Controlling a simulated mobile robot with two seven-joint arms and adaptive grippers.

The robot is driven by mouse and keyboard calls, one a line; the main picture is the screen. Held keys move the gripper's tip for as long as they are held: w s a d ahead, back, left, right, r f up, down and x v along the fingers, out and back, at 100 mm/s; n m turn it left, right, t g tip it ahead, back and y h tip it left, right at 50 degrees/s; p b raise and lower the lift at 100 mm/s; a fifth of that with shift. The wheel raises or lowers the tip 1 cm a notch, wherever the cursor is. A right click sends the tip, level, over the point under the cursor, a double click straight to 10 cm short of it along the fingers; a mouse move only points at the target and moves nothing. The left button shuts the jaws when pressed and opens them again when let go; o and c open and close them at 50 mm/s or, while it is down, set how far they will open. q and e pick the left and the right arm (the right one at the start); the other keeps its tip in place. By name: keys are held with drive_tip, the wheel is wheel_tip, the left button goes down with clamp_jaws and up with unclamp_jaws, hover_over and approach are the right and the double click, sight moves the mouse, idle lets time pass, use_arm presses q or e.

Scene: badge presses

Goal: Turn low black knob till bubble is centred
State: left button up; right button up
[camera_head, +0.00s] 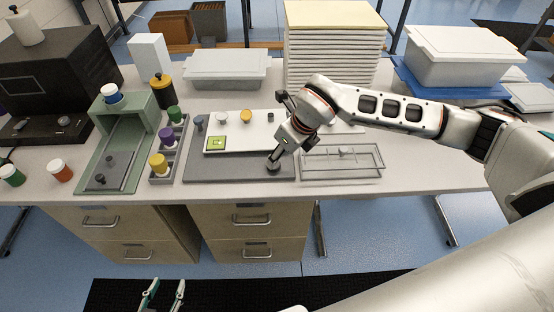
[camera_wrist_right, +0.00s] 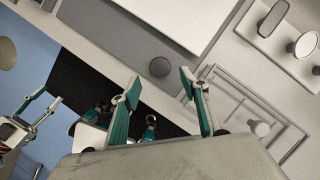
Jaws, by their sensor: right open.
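A pale plate (camera_head: 262,138) lies on a grey base (camera_head: 230,169) on the table. A square yellow-green level (camera_head: 216,143) sits on the plate; its bubble is too small to place. A low round black knob (camera_head: 273,166) is at the base's front right corner. My right gripper (camera_head: 279,157) is over this knob in the head view. In the right wrist view, my right gripper's teal fingers (camera_wrist_right: 160,84) are apart and empty, with the knob (camera_wrist_right: 159,67) beyond and between their tips. My left gripper (camera_head: 167,283) is open and empty, low in front of the drawers.
A clear tray (camera_head: 341,172) stands right of the base. A taller dark knob (camera_head: 198,122) is at its back left. A rack of coloured-topped pieces (camera_head: 163,166) and a green press (camera_head: 118,150) stand left. Stacked sheets (camera_head: 333,50) rise behind.

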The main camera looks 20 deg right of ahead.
drive_tip(key=v, duration=0.6)
drive_tip(key=shift+r, duration=0.3)
drive_tip(key=shift+s, duration=0.2)
